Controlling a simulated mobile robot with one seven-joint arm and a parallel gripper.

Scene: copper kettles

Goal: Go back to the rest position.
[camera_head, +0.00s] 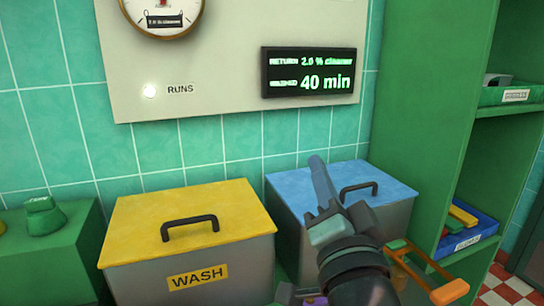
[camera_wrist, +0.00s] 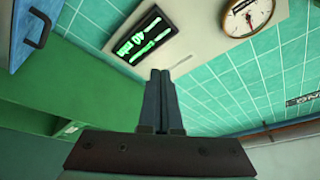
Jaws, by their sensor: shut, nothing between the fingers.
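My gripper (camera_head: 317,168) is raised in front of the blue-lidded bin, with its fingers pointing up in the head view. In the wrist view my gripper (camera_wrist: 160,75) has its two dark fingers together, with nothing between them. The wrist view looks up, tilted, at the wall panel and its display. My gripper touches nothing that I can see. My wrist hides part of the blue lid (camera_head: 285,188) and the front of that bin.
A yellow-lidded WASH bin (camera_head: 240,203) stands left of the blue one. A green shelf unit (camera_head: 425,110) with trays is at the right. An orange-handled item (camera_head: 450,291) is partly visible low right. The wall display (camera_head: 310,72) reads 40 min. The air around my gripper looks clear.

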